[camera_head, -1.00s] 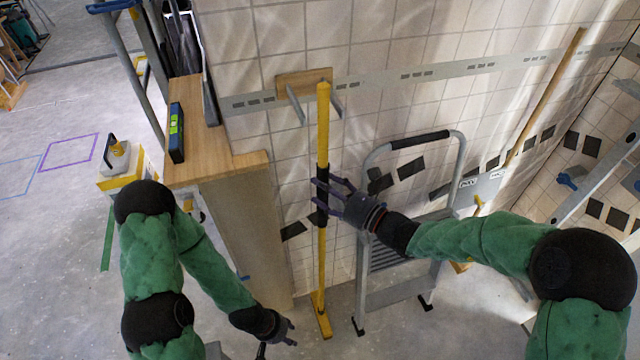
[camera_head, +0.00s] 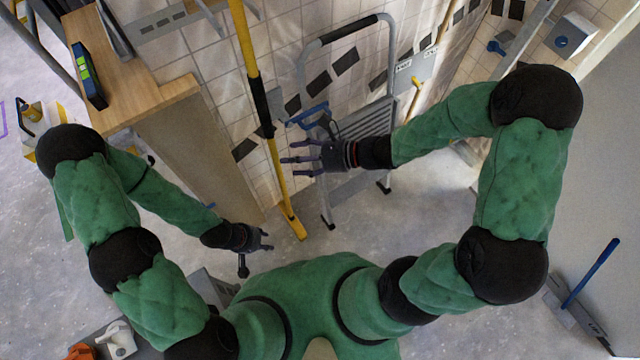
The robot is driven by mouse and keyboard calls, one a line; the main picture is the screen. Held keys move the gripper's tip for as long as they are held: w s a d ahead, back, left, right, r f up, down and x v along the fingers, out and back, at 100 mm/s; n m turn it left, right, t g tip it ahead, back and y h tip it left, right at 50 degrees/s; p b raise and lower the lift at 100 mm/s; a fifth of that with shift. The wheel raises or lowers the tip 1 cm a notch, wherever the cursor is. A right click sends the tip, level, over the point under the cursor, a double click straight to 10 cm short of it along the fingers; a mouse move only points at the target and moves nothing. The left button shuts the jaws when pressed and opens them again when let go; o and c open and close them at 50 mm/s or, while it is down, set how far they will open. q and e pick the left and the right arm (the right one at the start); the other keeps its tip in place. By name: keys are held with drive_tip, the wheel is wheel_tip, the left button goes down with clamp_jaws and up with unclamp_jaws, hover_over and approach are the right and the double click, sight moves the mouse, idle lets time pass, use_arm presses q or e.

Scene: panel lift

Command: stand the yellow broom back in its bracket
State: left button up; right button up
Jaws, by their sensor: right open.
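The yellow broom (camera_head: 276,165) stands nearly upright by the tiled wall, with a black sleeve on its shaft and its yellow foot on the floor. Its top is cut off by the upper edge of the view. Prongs of the bracket (camera_head: 209,16) show at the top edge beside the shaft; whether the shaft sits between them cannot be told. My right gripper (camera_head: 292,160) is open, fingers spread, just right of the shaft and below the sleeve, holding nothing. My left gripper (camera_head: 264,241) is low, left of the broom's foot; its finger state is unclear.
A grey step ladder (camera_head: 390,60) stands against the wall to the right of the broom. A wooden-topped cabinet (camera_head: 135,75) with a level (camera_head: 88,75) is at left. A blue-handled tool (camera_head: 590,275) lies at right. Floor around the broom's foot is clear.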

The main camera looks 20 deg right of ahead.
drive_tip(key=s+d+f+n+g+h, duration=0.2)
drive_tip(key=s+f+n+g+h, duration=0.25)
drive_tip(key=f, duration=0.45)
drive_tip(key=s+d+f+n+g+h, duration=0.2)
drive_tip(key=s+f+n+g, duration=0.1)
drive_tip(key=s+f+n, duration=0.45)
wheel_tip(320, 180, down, 9)
drive_tip(key=n+t+h, duration=0.2)
drive_tip(key=n, duration=0.5)
drive_tip(key=shift+w+t, duration=0.35)
drive_tip(key=shift+w, duration=0.05)
drive_tip(key=shift+h, duration=0.25)
